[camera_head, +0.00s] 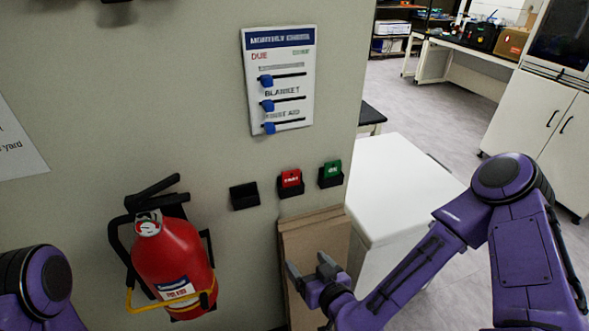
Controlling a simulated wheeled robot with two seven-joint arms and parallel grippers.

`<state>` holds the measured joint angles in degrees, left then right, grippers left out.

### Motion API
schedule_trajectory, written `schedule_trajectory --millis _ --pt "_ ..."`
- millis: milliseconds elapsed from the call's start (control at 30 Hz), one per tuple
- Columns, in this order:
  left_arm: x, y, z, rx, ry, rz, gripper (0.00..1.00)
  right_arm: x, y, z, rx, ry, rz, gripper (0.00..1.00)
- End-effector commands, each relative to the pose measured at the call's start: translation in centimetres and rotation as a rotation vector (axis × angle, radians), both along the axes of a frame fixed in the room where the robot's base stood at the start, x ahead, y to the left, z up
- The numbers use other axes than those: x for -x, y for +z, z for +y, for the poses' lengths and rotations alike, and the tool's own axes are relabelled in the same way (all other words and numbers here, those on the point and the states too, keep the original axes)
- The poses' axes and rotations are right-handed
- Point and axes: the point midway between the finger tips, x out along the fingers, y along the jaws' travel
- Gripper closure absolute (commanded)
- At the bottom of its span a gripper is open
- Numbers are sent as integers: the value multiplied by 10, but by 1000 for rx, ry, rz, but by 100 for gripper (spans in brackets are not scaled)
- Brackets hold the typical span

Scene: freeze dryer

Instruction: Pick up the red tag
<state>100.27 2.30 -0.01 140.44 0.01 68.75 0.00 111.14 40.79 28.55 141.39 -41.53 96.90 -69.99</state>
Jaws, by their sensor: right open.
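The red tag (291,178) stands in a small black holder on the wall, the middle one of three. My right gripper (308,272) is open and empty, below the red tag and apart from it, in front of a brown cardboard box. My left gripper is outside the view; only part of my purple left arm shows at the lower left.
A green tag (331,169) sits in the right holder; the left holder (244,196) looks empty. A fire extinguisher (173,262) hangs at left. A board with blue sliders (279,80) is above. A cardboard box (316,238) and white cabinet (400,185) stand right.

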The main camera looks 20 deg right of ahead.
Motion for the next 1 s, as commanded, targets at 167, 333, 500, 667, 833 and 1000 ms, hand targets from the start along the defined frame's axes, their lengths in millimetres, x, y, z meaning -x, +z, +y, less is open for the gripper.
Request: schedule_trajectory --millis 167,333,500,667,833,1000 --pt "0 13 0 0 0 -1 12 -40 109 -21 101 -72 -317 19" --pt "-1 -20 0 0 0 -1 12 -53 111 -25 132 -93 -367 19" --pt "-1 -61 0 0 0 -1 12 -66 109 -24 130 -90 -366 19" --pt "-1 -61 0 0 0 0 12 -85 121 -22 129 -83 -359 19" --pt "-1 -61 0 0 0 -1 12 -103 121 -19 129 -81 -359 19" --pt "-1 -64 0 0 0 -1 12 -134 122 -13 128 -83 -356 19"
